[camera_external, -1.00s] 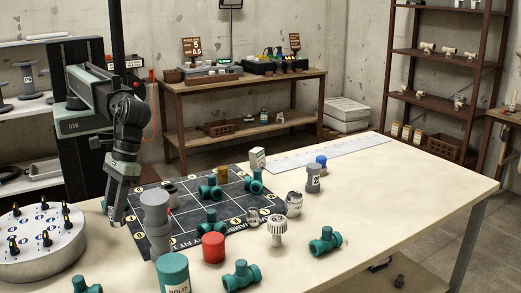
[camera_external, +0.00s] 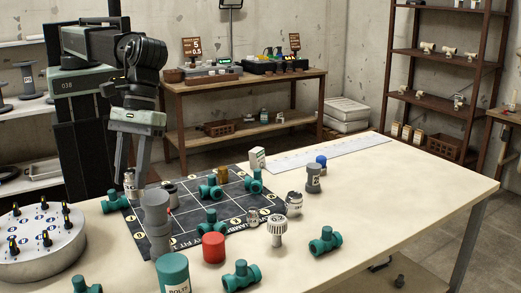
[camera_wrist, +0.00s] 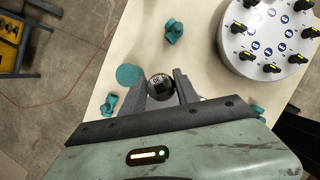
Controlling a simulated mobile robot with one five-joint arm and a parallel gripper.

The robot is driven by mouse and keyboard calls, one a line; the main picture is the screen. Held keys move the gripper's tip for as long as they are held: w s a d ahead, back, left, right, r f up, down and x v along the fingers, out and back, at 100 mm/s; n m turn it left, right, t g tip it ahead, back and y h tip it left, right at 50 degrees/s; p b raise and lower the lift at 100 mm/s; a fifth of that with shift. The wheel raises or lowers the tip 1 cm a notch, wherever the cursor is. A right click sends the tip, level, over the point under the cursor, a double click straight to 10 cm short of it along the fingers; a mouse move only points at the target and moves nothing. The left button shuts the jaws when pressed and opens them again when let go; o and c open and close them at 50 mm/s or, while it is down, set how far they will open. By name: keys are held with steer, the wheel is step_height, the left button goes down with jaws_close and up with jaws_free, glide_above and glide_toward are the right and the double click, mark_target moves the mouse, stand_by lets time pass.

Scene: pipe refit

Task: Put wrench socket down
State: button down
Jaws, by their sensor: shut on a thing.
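My gripper (camera_external: 131,184) is near the left edge of the mat in the external view, fingers pointing down. It is shut on the wrench socket (camera_external: 130,180), a small metallic cylinder with a pale label. In the wrist view the socket (camera_wrist: 160,87) shows as a dark, shiny round end between the fingertips of my gripper (camera_wrist: 163,88). I cannot tell exactly how high it is above the table.
The dark gridded mat (camera_external: 258,214) carries several green fittings. A grey stacked cylinder (camera_external: 157,228) stands just right of my gripper. A green tee (camera_external: 114,203) lies below it. The round knob drum (camera_external: 38,240) stands at left. The table's right part (camera_external: 420,200) is clear.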

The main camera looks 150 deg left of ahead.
steer(key=w+a+n+t+y, duration=0.1)
steer(key=w+a+n, duration=0.25)
steer(key=w, duration=0.75)
steer(key=b, duration=1.1)
glide_above(168, 270)
steer(key=s+a, duration=0.1)
steer(key=s, duration=0.1)
step_height(168, 270, down, 11)
steer(key=shift+w+a+f, duration=0.15)
steer(key=shift+f, duration=0.05)
steer(key=shift+r, duration=0.3)
steer(key=shift+f, duration=0.25)
steer(key=c, duration=0.9)
jaws_free()
steer(key=shift+r, duration=0.1)
